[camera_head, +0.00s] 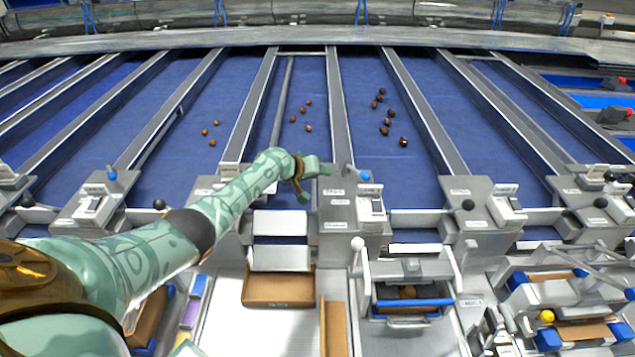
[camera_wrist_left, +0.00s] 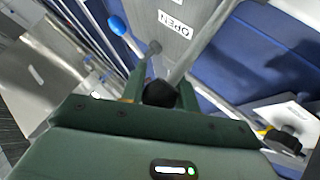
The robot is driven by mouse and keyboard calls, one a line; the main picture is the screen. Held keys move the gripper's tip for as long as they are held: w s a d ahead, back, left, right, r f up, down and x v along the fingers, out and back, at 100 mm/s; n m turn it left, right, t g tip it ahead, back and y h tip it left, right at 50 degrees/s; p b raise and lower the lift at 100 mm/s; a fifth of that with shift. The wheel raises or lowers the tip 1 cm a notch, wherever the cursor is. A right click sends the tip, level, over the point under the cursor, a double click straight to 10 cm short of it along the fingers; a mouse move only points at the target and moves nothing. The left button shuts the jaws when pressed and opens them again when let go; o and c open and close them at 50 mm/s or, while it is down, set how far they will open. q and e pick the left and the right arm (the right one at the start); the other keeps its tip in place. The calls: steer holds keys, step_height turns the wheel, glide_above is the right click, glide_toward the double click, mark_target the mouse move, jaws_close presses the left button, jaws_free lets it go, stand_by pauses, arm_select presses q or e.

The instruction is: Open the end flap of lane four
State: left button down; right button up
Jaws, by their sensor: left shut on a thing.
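My left gripper (camera_head: 312,182) reaches in from the left to the lower end of a blue lane between two grey control posts. In the left wrist view the gripper (camera_wrist_left: 158,85) is shut on a black ball knob (camera_wrist_left: 160,94). The knob is partly hidden by the gripper body. A grey plate with an OPEN label (camera_wrist_left: 175,23) lies just beyond it. A blue knob (camera_wrist_left: 117,25) stands on the left; in the head view one tops the post to the right (camera_head: 365,176). Grey flap plates (camera_head: 280,224) show below the gripper. My right gripper is not in view. I cannot read which lane is four.
Brown dates (camera_head: 386,122) lie in the lanes, with lighter ones (camera_head: 212,142) further left. Below stand a cardboard box (camera_head: 278,288) and a blue-edged bin (camera_head: 413,302). A white-knobbed lever (camera_head: 358,244) and black-knobbed levers (camera_head: 468,204) stand along the lane ends.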

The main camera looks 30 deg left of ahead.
arm_select(q)
steer(key=shift+w+a+f+b, duration=0.2)
steer(key=shift+w+f+b, duration=0.15)
steer(key=shift+f, duration=0.25)
steer(key=shift+w+a+f+b, duration=0.2)
steer(key=shift+w+f+b, duration=0.05)
steer(key=shift+f+b, duration=0.25)
steer(key=shift+f, duration=0.15)
steer(key=c, duration=1.1)
jaws_free()
steer(key=shift+o, duration=0.2)
steer(key=shift+w, duration=0.1)
steer(key=shift+r, duration=0.25)
